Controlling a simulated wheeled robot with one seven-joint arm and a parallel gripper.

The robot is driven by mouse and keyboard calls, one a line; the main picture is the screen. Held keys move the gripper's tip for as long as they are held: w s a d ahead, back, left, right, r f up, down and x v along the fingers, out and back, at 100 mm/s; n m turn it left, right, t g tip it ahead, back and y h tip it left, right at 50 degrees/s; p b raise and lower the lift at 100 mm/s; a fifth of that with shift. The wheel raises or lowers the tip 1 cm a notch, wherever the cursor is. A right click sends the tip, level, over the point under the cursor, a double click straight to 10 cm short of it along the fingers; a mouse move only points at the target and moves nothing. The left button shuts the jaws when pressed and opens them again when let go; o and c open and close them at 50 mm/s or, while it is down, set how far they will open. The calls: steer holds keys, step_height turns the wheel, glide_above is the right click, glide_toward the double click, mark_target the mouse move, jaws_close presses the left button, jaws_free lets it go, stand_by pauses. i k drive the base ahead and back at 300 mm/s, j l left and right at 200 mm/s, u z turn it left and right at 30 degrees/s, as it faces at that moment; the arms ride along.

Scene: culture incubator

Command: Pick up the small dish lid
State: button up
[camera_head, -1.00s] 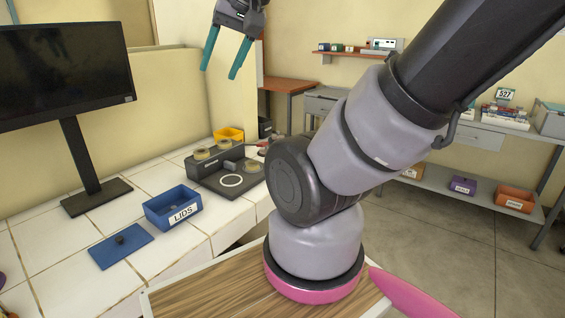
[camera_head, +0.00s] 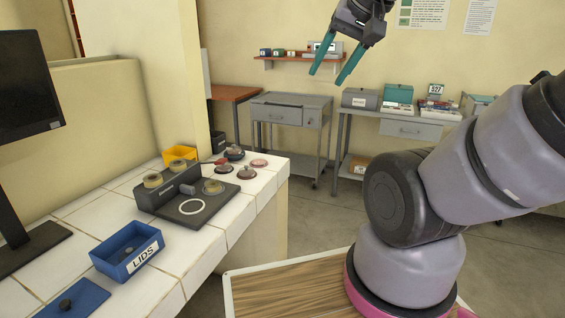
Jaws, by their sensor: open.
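My gripper (camera_head: 329,77) is open and empty, high in the air at the upper middle, its teal fingers apart and pointing down. It is far from the counter. Several small round pieces lie on the white tiled counter, including a reddish one with a dark knob (camera_head: 246,172) and a flat pink one (camera_head: 259,162). A dark round piece (camera_head: 235,153) is behind them. I cannot tell which is the small dish lid. A blue box labelled LIDS (camera_head: 127,252) stands nearer; its inside is dark and its contents are unclear.
A dark device (camera_head: 165,205) with yellowish round dishes stands on the counter (camera_head: 225,225), before a yellow bin (camera_head: 180,157). A flat blue plate with a knob (camera_head: 75,302) and a monitor (camera_head: 25,90) are at left. A grey cart (camera_head: 290,115) stands behind; open floor lies between.

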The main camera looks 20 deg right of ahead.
mark_target(128, 252)
steer(key=j+u, duration=0.1)
steer(key=u, duration=0.65)
steer(key=j+u, duration=0.15)
steer(key=u, duration=0.25)
